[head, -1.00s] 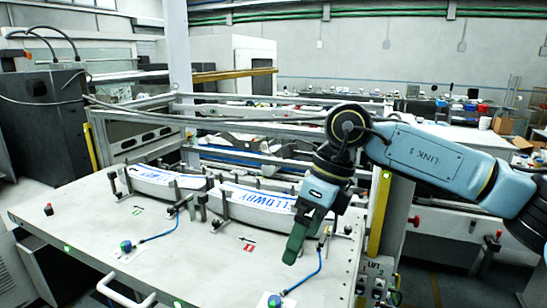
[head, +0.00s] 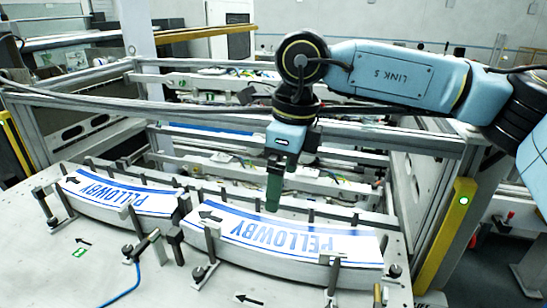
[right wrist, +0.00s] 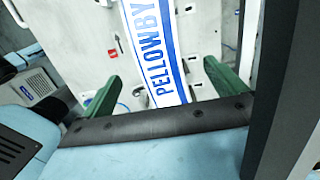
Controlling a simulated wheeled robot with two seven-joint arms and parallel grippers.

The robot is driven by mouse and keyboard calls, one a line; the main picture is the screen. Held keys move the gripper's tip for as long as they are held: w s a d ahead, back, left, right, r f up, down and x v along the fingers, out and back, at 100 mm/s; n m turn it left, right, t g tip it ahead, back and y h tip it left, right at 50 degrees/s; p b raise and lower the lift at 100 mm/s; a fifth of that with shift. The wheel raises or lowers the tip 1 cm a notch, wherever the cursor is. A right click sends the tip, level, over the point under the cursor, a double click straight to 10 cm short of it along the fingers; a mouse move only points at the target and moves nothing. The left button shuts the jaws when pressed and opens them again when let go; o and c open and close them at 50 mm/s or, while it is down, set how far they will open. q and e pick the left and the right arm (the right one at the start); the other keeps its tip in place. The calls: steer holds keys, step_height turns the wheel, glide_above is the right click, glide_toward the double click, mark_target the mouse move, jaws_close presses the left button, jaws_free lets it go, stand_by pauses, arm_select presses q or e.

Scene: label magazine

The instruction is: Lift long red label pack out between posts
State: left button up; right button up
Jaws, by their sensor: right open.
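Two long, curved white label packs with blue bands and blue PELLOWBY lettering lie in the magazine; I see no red pack. The right pack (head: 285,236) sits between short dark posts, one at its front left (head: 211,240) and one at its front right (head: 333,270). The left pack (head: 118,193) lies beside it. My right gripper (head: 274,188) points down over the back edge of the right pack. In the right wrist view its green fingers (right wrist: 163,88) are spread apart, with a blue-lettered pack (right wrist: 152,40) between them in the picture. My left gripper is out of view.
A metal frame rail (head: 290,133) runs behind the packs, and a yellow-edged upright (head: 450,232) stands at the right. A blue hose (head: 124,292) with a clamp lies in front of the left pack. The front table top (head: 60,262) is mostly bare.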

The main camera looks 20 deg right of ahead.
mark_target(277, 235)
steer(key=f+b, duration=0.1)
steer(key=s+f+b, duration=0.1)
steer(key=f, duration=0.3)
steer(key=shift+s+a+f+b, duration=0.2)
steer(key=shift+s+f+b, duration=0.1)
steer(key=shift+b, duration=0.1)
steer(key=f+b, duration=0.1)
steer(key=f, duration=0.1)
steer(key=f+b, duration=0.1)
steer(key=f, duration=0.3)
steer(key=shift+w+a+f+b, duration=0.15)
steer(key=shift+w+a+b, duration=0.2)
steer(key=shift+w+b, duration=0.05)
steer(key=shift+w+f, duration=0.1)
steer(key=shift+f, duration=0.3)
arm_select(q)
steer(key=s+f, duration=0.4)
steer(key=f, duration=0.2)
arm_select(e)
steer(key=c, duration=1.1)
steer(key=shift+r, duration=0.8)
steer(key=shift+c, duration=0.5)
arm_select(q)
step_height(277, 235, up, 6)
steer(key=p, duration=0.6)
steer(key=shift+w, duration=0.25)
arm_select(e)
step_height(277, 235, up, 12)
steer(key=shift+f, duration=0.2)
